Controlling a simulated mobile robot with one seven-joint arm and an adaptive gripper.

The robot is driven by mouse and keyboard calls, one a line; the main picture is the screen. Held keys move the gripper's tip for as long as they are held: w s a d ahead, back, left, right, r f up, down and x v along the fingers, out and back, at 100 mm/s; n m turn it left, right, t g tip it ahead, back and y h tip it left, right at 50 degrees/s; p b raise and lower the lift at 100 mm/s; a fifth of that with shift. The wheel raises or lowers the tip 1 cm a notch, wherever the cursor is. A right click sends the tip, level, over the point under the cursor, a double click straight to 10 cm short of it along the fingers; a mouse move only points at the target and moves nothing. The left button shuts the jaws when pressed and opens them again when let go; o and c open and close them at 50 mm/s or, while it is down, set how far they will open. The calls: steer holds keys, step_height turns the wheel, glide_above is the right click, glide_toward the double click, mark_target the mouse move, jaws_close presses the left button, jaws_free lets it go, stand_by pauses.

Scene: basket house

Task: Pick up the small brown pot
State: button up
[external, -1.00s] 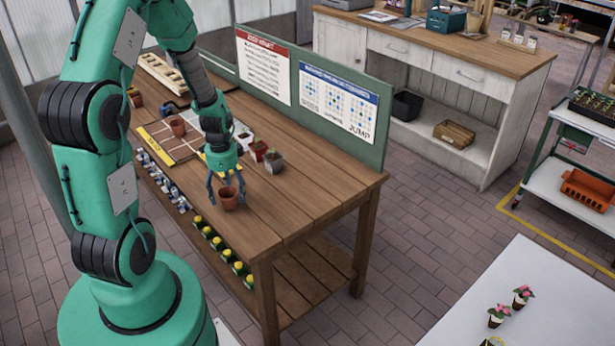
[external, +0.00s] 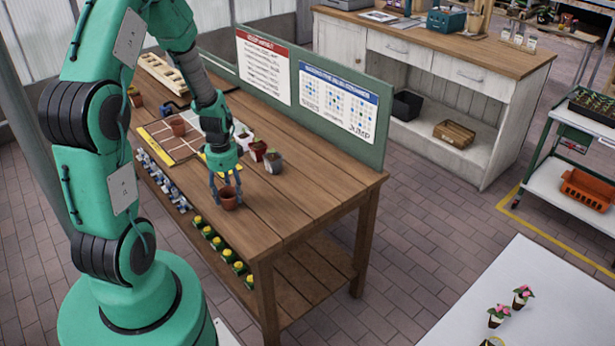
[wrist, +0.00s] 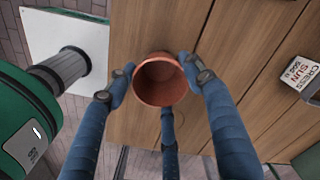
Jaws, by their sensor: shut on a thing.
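The small brown pot (external: 228,199) is upright on the wooden bench near its front edge. In the wrist view the pot (wrist: 160,82) shows its open, empty-looking mouth between the fingers. My gripper (external: 227,190) comes down from above, and its blue fingers (wrist: 160,92) are closed around the pot's sides. Whether the pot's base touches the bench is hard to tell.
Several small potted plants (external: 273,162) stand right of my gripper. A green board (external: 335,105) rises along the bench's back edge. The bench top (external: 315,185) to the right is clear.

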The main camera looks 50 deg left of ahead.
steer(key=shift+r, duration=0.15)
steer(key=shift+r, duration=0.5)
steer(key=shift+s+d+r+p, duration=0.2)
steer(key=shift+r+p, duration=0.1)
steer(key=shift+r, duration=0.35)
steer(key=shift+s+d+r+p, duration=0.15)
steer(key=shift+r+p, duration=0.15)
steer(key=shift+r, duration=0.3)
steer(key=s+d+p, duration=0.1)
steer(key=s+d, duration=0.3)
steer(key=s, duration=0.2)
steer(key=s+d+r, duration=0.1)
steer(key=s+d, duration=0.3)
steer(key=s, duration=0.2)
steer(key=shift+s+r+p, duration=0.15)
steer(key=shift+s+p, duration=0.15)
steer(key=shift+p, duration=0.1)
